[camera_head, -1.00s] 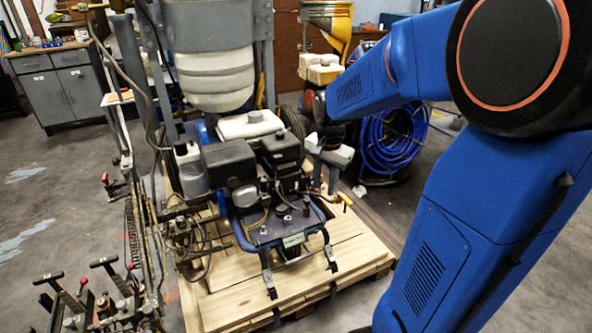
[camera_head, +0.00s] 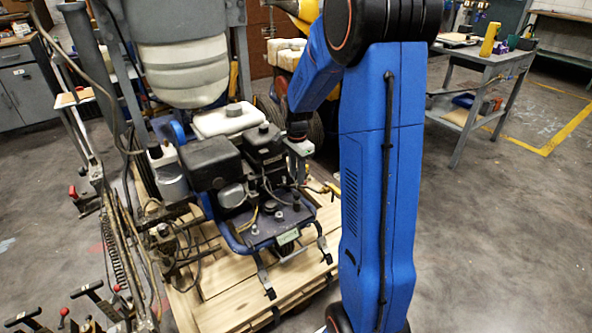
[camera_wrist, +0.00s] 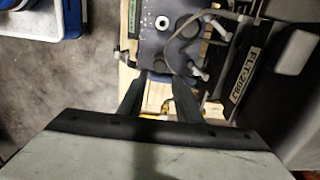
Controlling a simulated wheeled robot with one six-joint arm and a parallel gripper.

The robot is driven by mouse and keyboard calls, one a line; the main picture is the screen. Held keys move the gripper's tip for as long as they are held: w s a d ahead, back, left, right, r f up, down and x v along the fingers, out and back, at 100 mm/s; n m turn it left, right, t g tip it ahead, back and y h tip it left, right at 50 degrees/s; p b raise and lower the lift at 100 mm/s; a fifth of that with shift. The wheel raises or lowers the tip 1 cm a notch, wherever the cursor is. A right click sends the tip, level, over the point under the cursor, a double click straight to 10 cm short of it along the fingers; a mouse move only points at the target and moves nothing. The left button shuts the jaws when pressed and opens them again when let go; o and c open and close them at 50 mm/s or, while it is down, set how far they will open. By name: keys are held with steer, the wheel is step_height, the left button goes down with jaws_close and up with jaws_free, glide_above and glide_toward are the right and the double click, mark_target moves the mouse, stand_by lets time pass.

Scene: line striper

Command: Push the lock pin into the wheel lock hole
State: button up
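The line striper (camera_head: 262,215) stands on a wooden pallet, with its dark engine and blue frame facing me. A small yellow-handled part (camera_head: 328,187), possibly the lock pin, sits at the striper's right side. In the wrist view, a yellow part (camera_wrist: 166,106) shows between my fingers, partly hidden by my gripper body. My gripper (camera_wrist: 157,82) has its two dark fingers apart, above the edge of a dark blue plate. A pale ring around a small hole (camera_wrist: 162,22) is on that plate; I cannot tell whether it is the wheel lock hole.
The wooden pallet (camera_head: 235,303) has bare boards at the front. Levers (camera_head: 90,292) and hoses crowd the left side. A dark box labelled FLT-2083 (camera_wrist: 258,72) is close on the right in the wrist view. A workbench (camera_head: 480,62) stands at the back right, with open floor before it.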

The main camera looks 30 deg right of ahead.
mark_target(297, 193)
steer(key=shift+f, duration=3.9)
steer(key=c, duration=0.7)
